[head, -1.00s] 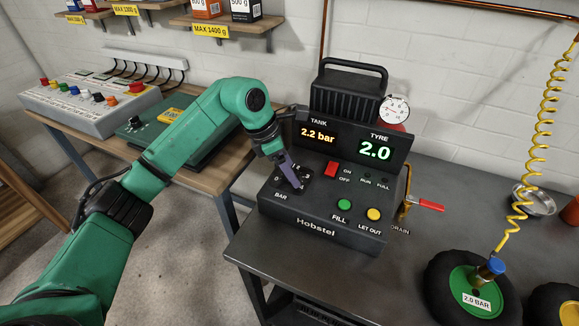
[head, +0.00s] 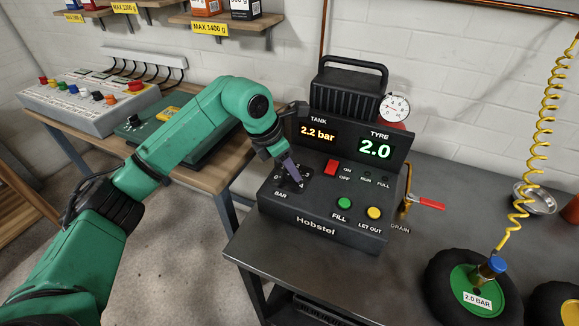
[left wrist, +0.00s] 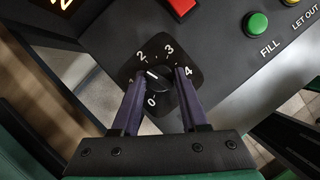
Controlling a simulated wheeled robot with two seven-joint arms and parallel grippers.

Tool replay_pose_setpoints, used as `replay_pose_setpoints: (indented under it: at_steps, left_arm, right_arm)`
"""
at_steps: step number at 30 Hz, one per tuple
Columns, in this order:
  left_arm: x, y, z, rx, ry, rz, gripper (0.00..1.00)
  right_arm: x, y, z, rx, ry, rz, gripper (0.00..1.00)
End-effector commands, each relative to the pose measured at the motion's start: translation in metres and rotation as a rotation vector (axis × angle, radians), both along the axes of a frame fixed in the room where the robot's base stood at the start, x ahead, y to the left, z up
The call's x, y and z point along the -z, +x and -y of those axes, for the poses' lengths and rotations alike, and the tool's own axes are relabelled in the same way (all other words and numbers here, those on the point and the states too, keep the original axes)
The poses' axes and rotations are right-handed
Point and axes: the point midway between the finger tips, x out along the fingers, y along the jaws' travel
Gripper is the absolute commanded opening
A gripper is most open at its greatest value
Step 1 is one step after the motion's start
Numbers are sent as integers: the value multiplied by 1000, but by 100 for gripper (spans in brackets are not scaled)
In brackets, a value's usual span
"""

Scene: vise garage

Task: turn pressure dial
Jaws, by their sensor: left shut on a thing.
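The pressure dial (left wrist: 160,80) is a black knob on a dark plate marked 0 to 4, on the front left of the black Hobstel compressor (head: 318,228). Its white pointer line aims up and left in the left wrist view, roughly between 1 and 2. My left gripper (left wrist: 156,85) is shut on the dial, one purple finger on each side. In the head view, my left gripper (head: 292,178) comes down onto the dial from above and hides much of it. The tank display (head: 318,132) reads 2.2 bar and the tyre display (head: 376,149) reads 2.0. My right gripper is not in view.
A red switch (head: 331,167), green FILL button (head: 344,203) and yellow LET OUT button (head: 374,213) sit right of the dial. A red-handled drain valve (head: 428,204) juts out at the right. A tyre (head: 440,285) labelled 2.0 BAR lies on the bench.

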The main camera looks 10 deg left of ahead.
Motion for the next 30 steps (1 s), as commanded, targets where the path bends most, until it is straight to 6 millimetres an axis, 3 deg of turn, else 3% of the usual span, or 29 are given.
replay_pose_setpoints:
  at_steps: [12, 28, 29, 30]
  left_arm:
    - [-2, 0, 1, -217, -1, 4, 0]
    - [-2, 0, 1, -249, -1, 4, 0]
    - [-2, 0, 1, -249, -1, 4, 55]
    - [-2, 0, 1, -249, -1, 4, 70]
  right_arm:
    - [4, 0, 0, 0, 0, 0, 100]
    - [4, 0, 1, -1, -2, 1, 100]
    - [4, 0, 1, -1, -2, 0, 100]
    - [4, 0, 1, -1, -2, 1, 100]
